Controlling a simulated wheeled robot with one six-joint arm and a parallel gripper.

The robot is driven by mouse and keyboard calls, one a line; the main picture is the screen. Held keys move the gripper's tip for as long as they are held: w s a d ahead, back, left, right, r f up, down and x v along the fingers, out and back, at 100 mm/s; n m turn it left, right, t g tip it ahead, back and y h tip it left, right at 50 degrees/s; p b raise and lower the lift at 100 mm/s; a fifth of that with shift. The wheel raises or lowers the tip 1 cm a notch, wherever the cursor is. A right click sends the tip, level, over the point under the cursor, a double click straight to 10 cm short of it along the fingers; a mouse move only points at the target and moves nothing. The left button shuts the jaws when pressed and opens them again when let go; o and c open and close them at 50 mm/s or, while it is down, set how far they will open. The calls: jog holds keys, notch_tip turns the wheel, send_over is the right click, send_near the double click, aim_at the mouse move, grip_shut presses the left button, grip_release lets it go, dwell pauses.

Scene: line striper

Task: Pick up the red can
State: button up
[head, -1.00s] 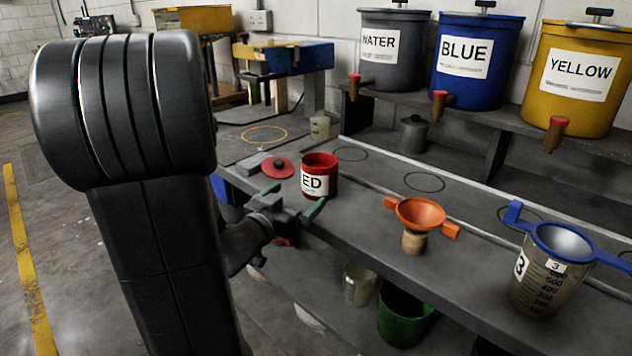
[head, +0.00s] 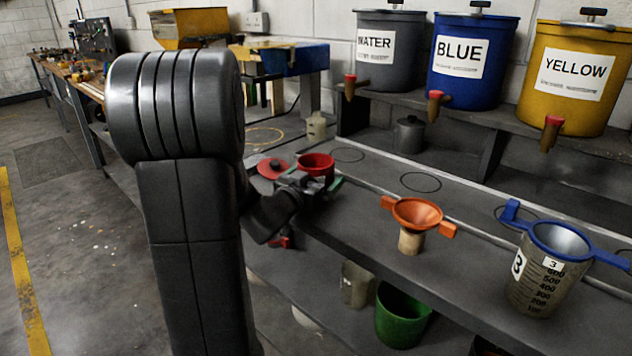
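A green-tipped finger shows at the can's right side.
An orange funnel (head: 418,213) stands in a small holder to the right, and a measuring jug (head: 540,281) with a blue funnel beyond it. A green bucket (head: 402,315) sits on the lower shelf. Grey, blue and yellow drums line the back shelf. The bench between can and funnel is clear.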

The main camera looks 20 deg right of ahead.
jog(key=shift+c, duration=0.2)
jog(key=c, duration=1.4)
jog(key=shift+c, duration=0.2)
jog(key=shift+r, duration=0.2)
